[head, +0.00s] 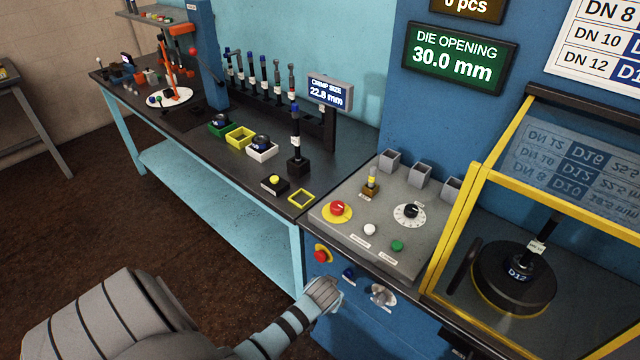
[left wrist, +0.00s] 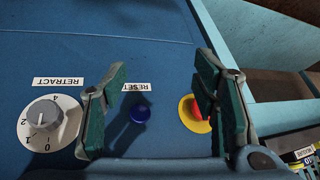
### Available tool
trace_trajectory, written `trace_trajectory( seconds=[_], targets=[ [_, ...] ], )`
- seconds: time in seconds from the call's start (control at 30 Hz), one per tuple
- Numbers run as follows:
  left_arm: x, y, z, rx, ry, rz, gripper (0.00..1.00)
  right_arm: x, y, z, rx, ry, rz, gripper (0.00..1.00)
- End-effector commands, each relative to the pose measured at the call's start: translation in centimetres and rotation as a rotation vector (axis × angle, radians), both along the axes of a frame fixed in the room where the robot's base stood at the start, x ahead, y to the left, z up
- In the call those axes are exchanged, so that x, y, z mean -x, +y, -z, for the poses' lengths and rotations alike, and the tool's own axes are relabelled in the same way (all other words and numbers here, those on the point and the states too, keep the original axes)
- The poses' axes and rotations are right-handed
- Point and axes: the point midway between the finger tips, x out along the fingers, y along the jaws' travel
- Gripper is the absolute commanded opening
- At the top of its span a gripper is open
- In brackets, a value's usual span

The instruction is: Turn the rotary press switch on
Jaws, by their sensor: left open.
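My left gripper (head: 325,294) is in front of the blue press cabinet's front face in the head view. In the left wrist view the gripper (left wrist: 162,75) has its two fingers spread, with nothing between them. A blue button (left wrist: 140,115) marked RESET shows between the fingers. A grey rotary knob on a white numbered dial (left wrist: 45,118), by the label RETRACT, is to the left of the fingers. A red button on a yellow base (left wrist: 192,113) is partly hidden by the right finger. I cannot tell which control is the rotary press switch. My right gripper is not in view.
The sloped console (head: 378,245) above carries a red knob on yellow, a black dial and small buttons. A yellow-framed guard (head: 457,230) stands at right over the D12 die (head: 515,278). A workbench (head: 190,130) with tools runs to the left.

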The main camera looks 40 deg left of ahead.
Motion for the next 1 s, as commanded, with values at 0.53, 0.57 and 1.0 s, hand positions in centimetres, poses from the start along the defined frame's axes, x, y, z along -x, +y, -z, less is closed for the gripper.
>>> trace_trajectory(
  seconds=[0.53, 0.57, 1.0],
  targets=[
    [3.4, -0.8, 5.3, 0.018, 0.061, 0.058, 0.54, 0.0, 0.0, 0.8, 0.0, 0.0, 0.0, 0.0],
    [3.4, -0.8, 5.3, 0.018, 0.061, 0.058, 0.54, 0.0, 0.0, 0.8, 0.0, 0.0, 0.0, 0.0],
    [2.3, -1.2, 5.5, 0.007, 0.008, 0.134, 0.54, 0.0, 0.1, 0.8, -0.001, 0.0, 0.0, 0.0]
  ],
)
